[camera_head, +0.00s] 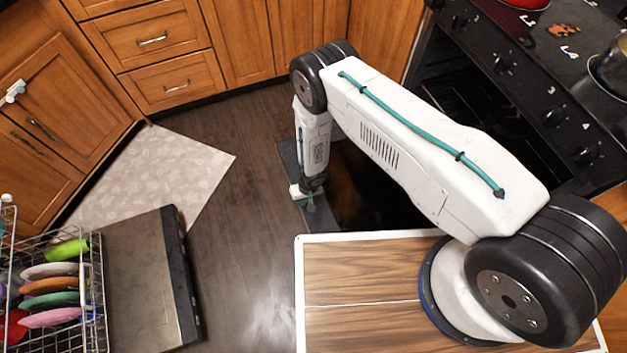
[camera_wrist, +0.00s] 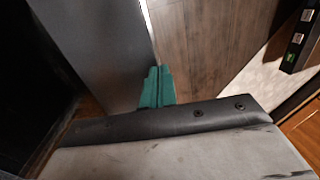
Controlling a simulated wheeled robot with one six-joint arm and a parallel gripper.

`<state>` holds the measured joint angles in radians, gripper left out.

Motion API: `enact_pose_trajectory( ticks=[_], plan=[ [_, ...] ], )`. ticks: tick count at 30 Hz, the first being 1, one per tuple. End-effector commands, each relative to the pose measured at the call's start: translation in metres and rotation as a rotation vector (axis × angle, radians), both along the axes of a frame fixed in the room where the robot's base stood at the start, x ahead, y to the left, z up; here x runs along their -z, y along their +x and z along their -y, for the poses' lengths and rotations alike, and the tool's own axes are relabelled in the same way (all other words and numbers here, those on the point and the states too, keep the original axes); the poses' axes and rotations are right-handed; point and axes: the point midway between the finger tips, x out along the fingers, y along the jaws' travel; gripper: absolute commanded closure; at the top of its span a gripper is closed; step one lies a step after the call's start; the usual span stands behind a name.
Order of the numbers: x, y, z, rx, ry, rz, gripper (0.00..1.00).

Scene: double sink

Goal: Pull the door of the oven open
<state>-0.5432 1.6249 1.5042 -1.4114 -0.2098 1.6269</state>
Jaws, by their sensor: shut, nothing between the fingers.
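The oven (camera_head: 480,85) is at the right, with its dark cavity and racks exposed. Its door (camera_head: 322,219) is lowered far open, with a grey outer edge and a dark inner face partly hidden under my arm. My gripper (camera_head: 309,201) is at the door's outer edge, pointing down. In the wrist view its teal fingertips (camera_wrist: 157,88) are together with nothing between them, beside the grey door panel (camera_wrist: 90,45). I cannot tell whether they touch it.
An opened dishwasher door (camera_head: 140,280) and a dish rack with plates (camera_head: 52,300) are at the lower left. A beige mat (camera_head: 150,170) lies on the floor before wooden cabinets (camera_head: 160,60). Dark floor (camera_head: 225,210) left of the gripper is clear. Pots stand on the stove top.

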Motion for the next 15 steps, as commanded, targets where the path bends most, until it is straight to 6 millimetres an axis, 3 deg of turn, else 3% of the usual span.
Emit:
enact_pose_trajectory(
  ticks=[10,15],
  plan=[
    [-0.003,0.001,0.0,0.001,0.001,0.0,1.0],
    [-0.022,0.003,0.005,0.007,0.001,0.001,1.0]
  ],
)
